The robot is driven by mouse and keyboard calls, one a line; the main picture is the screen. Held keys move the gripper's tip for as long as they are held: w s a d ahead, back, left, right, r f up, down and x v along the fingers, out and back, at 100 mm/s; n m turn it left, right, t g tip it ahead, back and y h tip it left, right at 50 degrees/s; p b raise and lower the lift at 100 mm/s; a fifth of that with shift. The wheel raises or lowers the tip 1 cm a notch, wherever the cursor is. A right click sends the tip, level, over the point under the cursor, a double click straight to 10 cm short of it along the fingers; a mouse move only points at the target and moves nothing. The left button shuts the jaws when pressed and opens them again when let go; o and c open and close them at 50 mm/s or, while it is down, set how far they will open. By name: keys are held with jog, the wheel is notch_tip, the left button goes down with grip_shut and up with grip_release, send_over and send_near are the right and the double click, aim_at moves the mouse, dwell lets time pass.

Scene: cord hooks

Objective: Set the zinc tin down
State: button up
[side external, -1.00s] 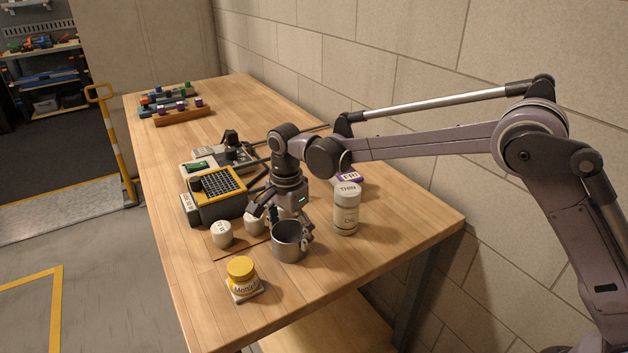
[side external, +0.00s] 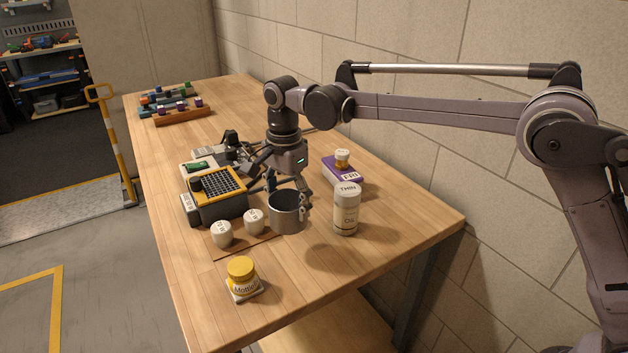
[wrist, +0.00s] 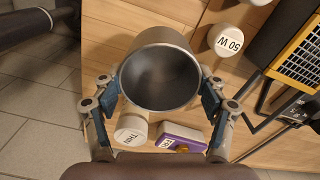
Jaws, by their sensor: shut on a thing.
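The zinc tin (side external: 287,214) is a grey, open-topped metal can. My gripper (side external: 289,192) is shut on it, with one finger on each side near the rim. The tin is upright and appears raised off the wooden table, with a dark shadow on the wood to its lower right. In the wrist view the tin (wrist: 160,62) shows its empty-looking inside between the two blue-padded fingers of my gripper (wrist: 160,95). The tin's underside is hidden.
Two white cylinders (side external: 222,234) stand on a brown mat (side external: 232,252) left of the tin. A white canister (side external: 346,214) stands close on the right. Behind it is a purple box (side external: 341,173) with a small jar on top. The front-right table is clear.

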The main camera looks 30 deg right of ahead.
notch_tip(320, 180, up, 8)
jog(key=s+d, duration=0.4)
jog(key=d, duration=0.8)
jog(key=s+d, duration=0.4)
jog(key=d, duration=0.8)
jog(key=s+d, duration=0.4)
jog(key=d, duration=0.8)
jog(key=shift+w+a+f, duration=1.25)
jog(key=shift+a+f, duration=0.25)
jog(key=shift+f, duration=1.2)
jog(key=shift+w+a+f, duration=1.25)
jog(key=shift+a+f, duration=0.25)
jog(key=shift+f, duration=1.25)
jog(key=shift+w+a+f, duration=1.25)
jog(key=shift+a+f, duration=0.25)
jog(key=shift+f, duration=1.2)
jog(key=shift+f, duration=0.1)
